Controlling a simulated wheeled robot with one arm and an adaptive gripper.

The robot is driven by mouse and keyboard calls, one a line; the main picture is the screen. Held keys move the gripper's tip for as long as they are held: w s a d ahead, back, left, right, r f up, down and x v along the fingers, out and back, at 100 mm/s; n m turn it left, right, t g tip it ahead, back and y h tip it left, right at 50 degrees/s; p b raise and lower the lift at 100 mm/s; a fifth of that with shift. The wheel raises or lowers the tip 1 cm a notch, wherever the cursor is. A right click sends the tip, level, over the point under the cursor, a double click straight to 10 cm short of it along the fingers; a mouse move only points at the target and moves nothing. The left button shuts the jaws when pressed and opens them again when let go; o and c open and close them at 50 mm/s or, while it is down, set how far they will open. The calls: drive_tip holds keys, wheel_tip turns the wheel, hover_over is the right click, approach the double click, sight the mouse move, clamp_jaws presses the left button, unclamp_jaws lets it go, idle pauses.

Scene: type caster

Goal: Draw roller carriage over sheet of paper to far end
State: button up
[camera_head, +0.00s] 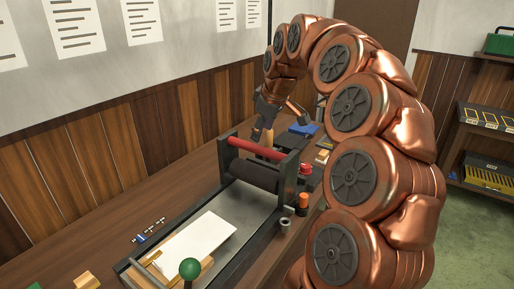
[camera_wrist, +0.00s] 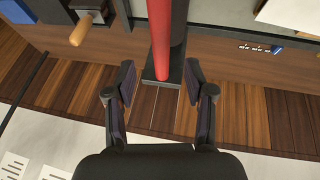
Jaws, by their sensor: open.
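The roller carriage has a red bar (camera_head: 255,147) above a black roller (camera_head: 262,174), held between dark end plates. It stands across the press bed (camera_head: 236,208). The white sheet of paper (camera_head: 196,241) lies flat on the near part of the bed, in front of the carriage.
A green knob (camera_head: 190,268) and wooden strips are at the near end of the bed. Small type pieces (camera_head: 150,231) lie on the bench left of it. A blue item (camera_head: 304,130) sits behind the carriage. The wood-panelled wall (camera_head: 110,150) runs close along the left.

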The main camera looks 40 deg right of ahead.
sight(256, 146)
drive_tip(key=shift+p+x, duration=0.8)
drive_tip(key=shift+x, duration=3)
drive_tip(key=shift+a, duration=0.1)
clamp_jaws()
